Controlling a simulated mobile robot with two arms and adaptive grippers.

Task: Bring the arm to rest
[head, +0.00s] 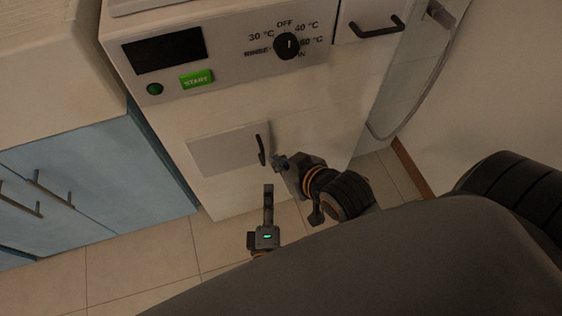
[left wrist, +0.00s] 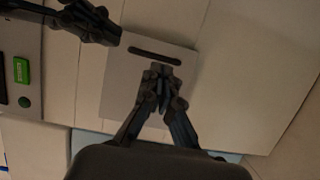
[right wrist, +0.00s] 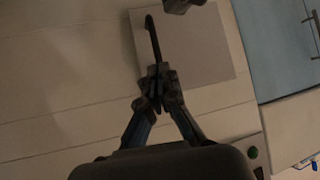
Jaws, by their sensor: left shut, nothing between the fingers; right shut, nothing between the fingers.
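My left gripper (head: 268,188) is shut and empty, in front of the lower part of the washing machine in the head view. Its closed fingertips show in the left wrist view (left wrist: 160,73), just by the dark handle of the small hatch. My right gripper (head: 280,162) is shut and empty, close to the hatch handle (head: 261,150) on its right side. Its closed fingertips show in the right wrist view (right wrist: 157,72), below the handle (right wrist: 153,38) in the picture. I cannot tell whether either gripper touches the handle.
The machine's panel holds a dial (head: 287,46), a green START button (head: 197,79) and a dark display (head: 162,51). The grey hatch (head: 220,152) lies flat against the front. Blue cabinets (head: 95,190) stand at left. Tiled floor (head: 140,255) is bare below. A hose (head: 420,105) hangs at right.

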